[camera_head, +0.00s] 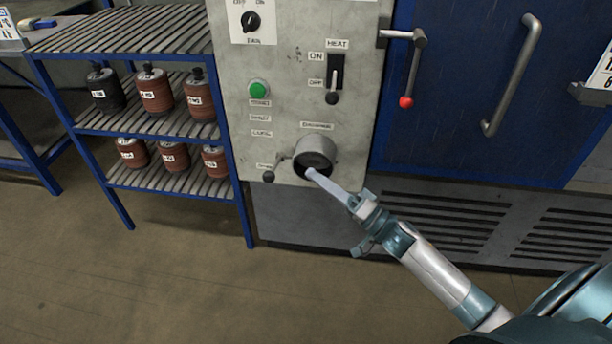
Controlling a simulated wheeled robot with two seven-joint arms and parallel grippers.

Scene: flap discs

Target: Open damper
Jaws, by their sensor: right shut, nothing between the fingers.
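The damper (315,148) is a round grey housing low on the control panel, with a dark round face. A short handle with a black knob (268,177) sticks out from its left side, pointing left and slightly down. A small label above the knob is too blurred to read. My right gripper (311,174) comes in from the lower right, shut and empty. Its tips overlap the lower edge of the dark face in the picture; I cannot tell whether they touch it. The knob is left of the tips and apart from them. My left gripper is not in view.
The grey panel (285,90) also carries a green button (258,89), a HEAT lever (333,92) and a black rotary switch (252,21). A red-tipped door handle (406,101) hangs on the right. A blue rack (130,122) with labelled cylinders stands left. The floor in front is clear.

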